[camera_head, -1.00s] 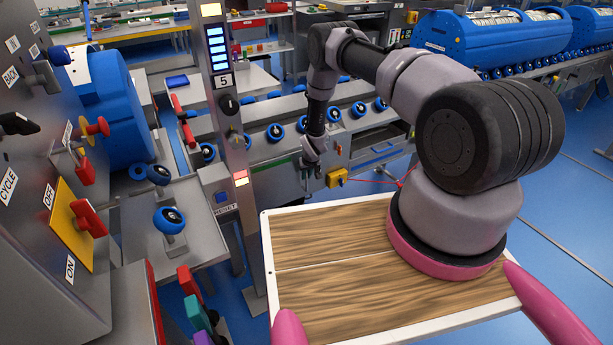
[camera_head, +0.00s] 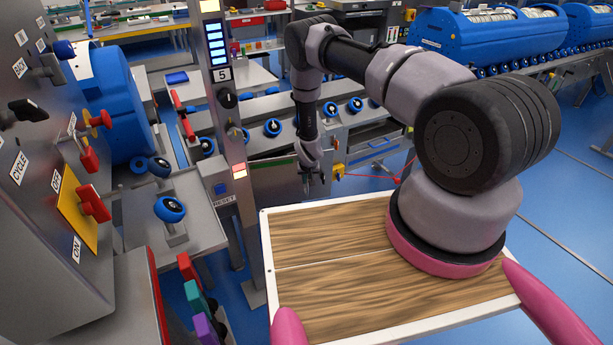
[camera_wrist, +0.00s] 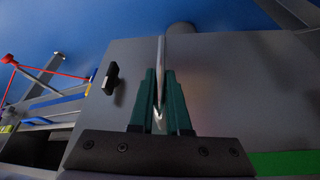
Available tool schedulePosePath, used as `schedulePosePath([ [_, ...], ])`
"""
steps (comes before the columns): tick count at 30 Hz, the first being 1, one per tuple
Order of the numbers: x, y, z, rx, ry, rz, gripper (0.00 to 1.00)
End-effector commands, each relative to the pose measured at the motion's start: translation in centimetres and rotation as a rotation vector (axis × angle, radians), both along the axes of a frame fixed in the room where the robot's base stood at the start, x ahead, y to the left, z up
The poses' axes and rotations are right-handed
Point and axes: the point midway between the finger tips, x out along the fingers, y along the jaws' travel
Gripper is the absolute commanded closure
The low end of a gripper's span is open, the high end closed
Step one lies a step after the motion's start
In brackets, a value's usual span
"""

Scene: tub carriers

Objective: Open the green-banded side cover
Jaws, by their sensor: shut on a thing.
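The green-banded side cover (camera_head: 274,182) is a grey panel low on the bench behind the post, with a green strip along its top edge. In the wrist view the grey panel (camera_wrist: 225,85) fills much of the picture, with the green band (camera_wrist: 285,163) at lower right. My gripper (camera_head: 311,172) is at the right end of the cover. In the wrist view its green fingers (camera_wrist: 161,108) are shut on a thin bright upright bar or edge of the cover. Whether this is a handle or the panel's edge I cannot tell. The cover's hinge side is unclear.
A black knob (camera_wrist: 111,78) sits left of the fingers. A yellow box (camera_head: 338,171) with a red cable is just right of my gripper. The grey post (camera_head: 232,130) stands left of the cover. A control console (camera_head: 60,180) fills the left. Blue floor is open at right.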

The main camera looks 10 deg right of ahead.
Motion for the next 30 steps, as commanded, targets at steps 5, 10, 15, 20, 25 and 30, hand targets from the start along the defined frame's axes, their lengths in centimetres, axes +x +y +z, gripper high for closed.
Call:
schedulePosePath([
  [5, -4.0, 1.1, 0.0, -0.004, 0.001, -0.161, 1.00],
  [10, -7.9, 2.6, 0.1, -0.003, 0.000, -0.323, 1.00],
  [15, -11.6, 4.6, 0.1, -0.003, -0.002, -0.480, 1.00],
  [20, -14.1, 6.6, 0.1, -0.002, -0.003, -0.603, 1.00],
  [25, -16.3, 8.8, 0.0, -0.003, -0.004, -0.719, 1.00],
  [30, -18.2, 11.0, 0.0, -0.002, -0.002, -0.815, 1.00],
])
